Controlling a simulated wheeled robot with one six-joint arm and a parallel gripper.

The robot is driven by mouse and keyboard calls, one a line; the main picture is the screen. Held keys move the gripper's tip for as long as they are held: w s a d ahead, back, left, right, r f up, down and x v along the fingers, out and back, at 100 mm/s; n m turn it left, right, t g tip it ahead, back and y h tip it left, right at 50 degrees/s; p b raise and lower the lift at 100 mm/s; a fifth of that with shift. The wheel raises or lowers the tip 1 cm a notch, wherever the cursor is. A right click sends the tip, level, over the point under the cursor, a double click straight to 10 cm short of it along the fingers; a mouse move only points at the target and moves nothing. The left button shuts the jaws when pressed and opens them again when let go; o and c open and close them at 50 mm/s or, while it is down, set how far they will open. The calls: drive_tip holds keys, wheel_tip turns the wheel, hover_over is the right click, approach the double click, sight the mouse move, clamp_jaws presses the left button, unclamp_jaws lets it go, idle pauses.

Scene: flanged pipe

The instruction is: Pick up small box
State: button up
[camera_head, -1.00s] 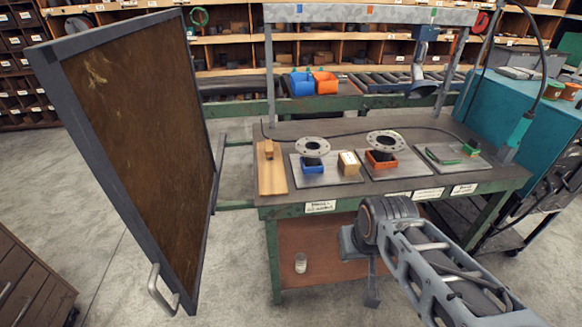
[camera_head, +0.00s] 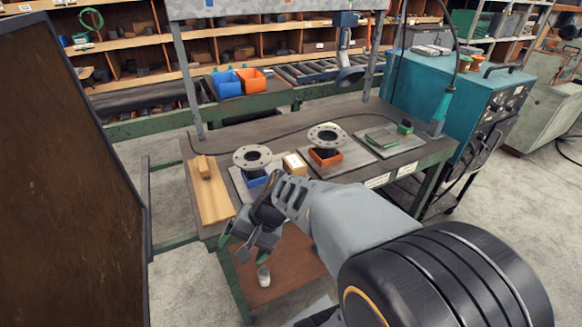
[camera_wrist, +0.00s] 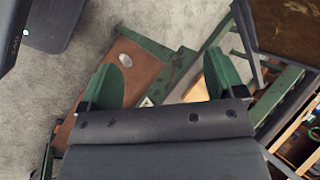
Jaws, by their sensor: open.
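The small box (camera_head: 294,163) is a light cardboard cube with a label on top. In the head view it stands on the workbench (camera_head: 265,135) between two flanged pipe pieces, partly hidden by my arm. My gripper (camera_head: 236,248) hangs at the bench's front edge, nearer and to the left of the box, apart from it. In the wrist view my gripper (camera_wrist: 163,80) has its two green-padded fingers wide apart with nothing between them. The box does not show in the wrist view.
A wooden board (camera_head: 209,195) with a block lies at left. A brown panel (camera_head: 70,170) stands left. A whitish cup (camera_head: 263,277) is on the lower shelf.

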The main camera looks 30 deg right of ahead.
drive_tip(key=shift+o, duration=0.3)
drive_tip(key=w+m+t+y, duration=0.1)
drive_tip(key=m, duration=0.1)
drive_tip(key=w+d+m+t+y, duration=0.1)
drive_tip(key=w+m, duration=0.1)
drive_tip(key=m, duration=0.1)
drive_tip(key=w+d+m+t+y, duration=0.1)
drive_tip(key=w+m+t, duration=0.1)
drive_tip(key=shift+w+d+f+m+y, duration=0.1)
drive_tip(key=shift+w+f+m+y, duration=0.2)
drive_tip(key=shift+f, duration=0.1)
drive_tip(key=m+t+h+b, duration=0.2)
drive_tip(key=m+t+h, duration=1)
drive_tip(key=m, duration=1)
approach(295, 163)
drive_tip(key=shift+h, duration=0.4)
drive_tip(key=w+p, duration=0.1)
drive_tip(key=w, duration=0.3)
drive_tip(key=shift+w, duration=0.15)
drive_tip(key=shift+w+d+f+p, duration=0.1)
drive_tip(key=shift+w+d+p, duration=0.15)
drive_tip(key=shift+w, duration=0.75)
drive_tip(key=shift+w+d+r+p, duration=0.1)
drive_tip(key=shift+w+d+p, duration=0.15)
drive_tip(key=shift+w, duration=0.7)
drive_tip(key=shift+w+d+f+p, duration=0.15)
drive_tip(key=shift+w+p, duration=0.2)
drive_tip(key=shift+w, duration=0.65)
drive_tip(key=c, duration=1.2)
